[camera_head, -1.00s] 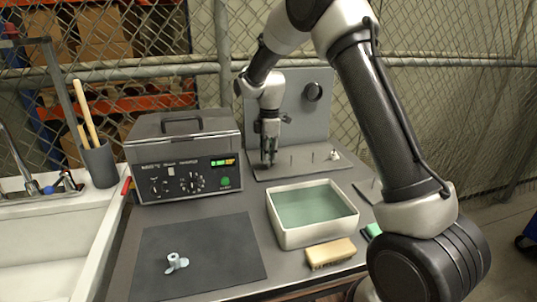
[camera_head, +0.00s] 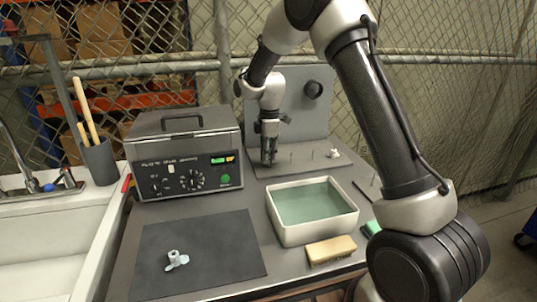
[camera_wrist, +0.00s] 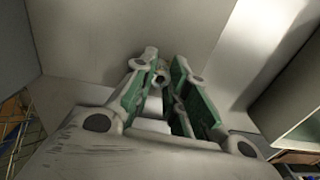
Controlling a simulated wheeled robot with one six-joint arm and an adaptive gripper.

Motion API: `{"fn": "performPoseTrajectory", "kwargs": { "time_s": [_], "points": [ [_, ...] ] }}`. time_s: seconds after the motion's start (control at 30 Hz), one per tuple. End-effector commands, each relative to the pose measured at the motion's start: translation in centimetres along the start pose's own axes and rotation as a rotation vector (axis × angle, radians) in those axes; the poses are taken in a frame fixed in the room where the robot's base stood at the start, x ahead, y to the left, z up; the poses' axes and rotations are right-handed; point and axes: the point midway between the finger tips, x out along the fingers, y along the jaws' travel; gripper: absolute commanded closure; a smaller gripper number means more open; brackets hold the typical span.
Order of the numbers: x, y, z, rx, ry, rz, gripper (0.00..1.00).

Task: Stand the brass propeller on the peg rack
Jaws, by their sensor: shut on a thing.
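My gripper (camera_head: 268,158) points down over the left part of the peg rack (camera_head: 300,168), close to its base plate. In the wrist view my gripper (camera_wrist: 163,75) is shut on a small greyish thing, mostly hidden between the green-padded fingers. I take it for the propeller, but no brass colour shows and I cannot tell its shape. I cannot tell whether it touches a peg. Several thin pegs stand right of the gripper. A small whitish propeller (camera_head: 333,153) sits at the rack's right end. A pale blue-white propeller (camera_head: 176,261) lies on the dark mat (camera_head: 215,240).
A grey ultrasonic cleaner (camera_head: 185,150) stands left of my gripper. A tray of greenish liquid (camera_head: 318,232) stands in front of the rack. A tan brush or block (camera_head: 331,250) lies before the tray. An upright grey panel (camera_head: 308,110) rises behind the rack. A sink is at left.

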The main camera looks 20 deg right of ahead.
Motion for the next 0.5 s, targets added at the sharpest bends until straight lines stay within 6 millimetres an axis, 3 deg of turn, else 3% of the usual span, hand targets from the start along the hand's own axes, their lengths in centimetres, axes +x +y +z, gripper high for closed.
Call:
{"fn": "performPoseTrajectory", "kwargs": {
  "time_s": [0.43, 0.47, 0.5],
  "points": [
    [0.33, 0.00, 0.01, 0.000, 0.000, 0.000, 1.00],
    [0.33, 0.00, 0.01, 0.000, 0.000, 0.000, 0.81],
    [0.33, 0.00, 0.01, 0.000, 0.000, 0.000, 0.74]
  ]
}}
